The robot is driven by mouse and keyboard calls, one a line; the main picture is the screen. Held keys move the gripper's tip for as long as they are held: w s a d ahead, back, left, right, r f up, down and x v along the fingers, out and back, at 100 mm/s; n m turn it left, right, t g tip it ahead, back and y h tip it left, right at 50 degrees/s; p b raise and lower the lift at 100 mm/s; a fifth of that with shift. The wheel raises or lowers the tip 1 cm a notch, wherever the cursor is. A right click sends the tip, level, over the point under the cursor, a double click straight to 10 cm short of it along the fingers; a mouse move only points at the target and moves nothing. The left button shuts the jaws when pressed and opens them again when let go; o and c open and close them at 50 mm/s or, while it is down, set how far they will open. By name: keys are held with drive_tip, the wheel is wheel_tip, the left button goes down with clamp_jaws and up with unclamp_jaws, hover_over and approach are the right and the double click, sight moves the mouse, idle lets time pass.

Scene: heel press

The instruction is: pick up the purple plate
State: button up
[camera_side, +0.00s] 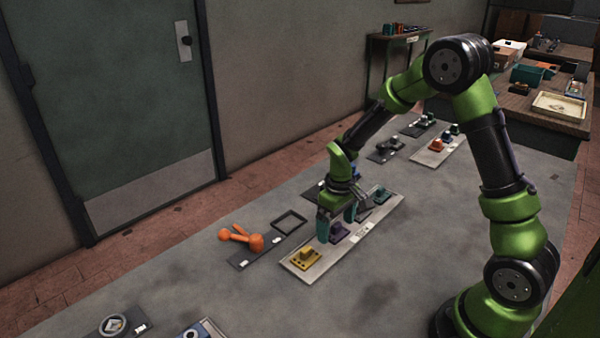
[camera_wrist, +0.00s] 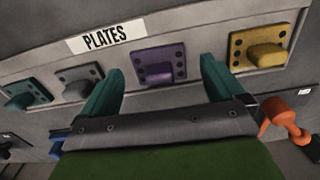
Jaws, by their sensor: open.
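The purple plate (camera_wrist: 158,64) lies on a pale grey board labelled PLATES, with a raised block in its middle. In the wrist view it shows between and beyond the two teal fingers of my gripper (camera_wrist: 160,85). In the side view the purple plate (camera_side: 339,232) is partly hidden behind a finger. My gripper (camera_side: 337,222) is open and points down over the board, with nothing seen between its fingers. I cannot tell whether a finger touches the plate.
On the same board (camera_side: 300,266), a yellow plate (camera_side: 306,259) sits on one side of the purple one, a grey plate (camera_wrist: 80,80) and a teal plate (camera_wrist: 25,95) on the other. An orange tool (camera_side: 242,239) and a black frame (camera_side: 289,222) lie nearby.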

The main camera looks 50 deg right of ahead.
drive_tip(key=shift+f, duration=0.4)
drive_tip(key=shift+c, duration=0.3)
drive_tip(key=c, duration=1.2)
drive_tip(key=shift+c, duration=0.2)
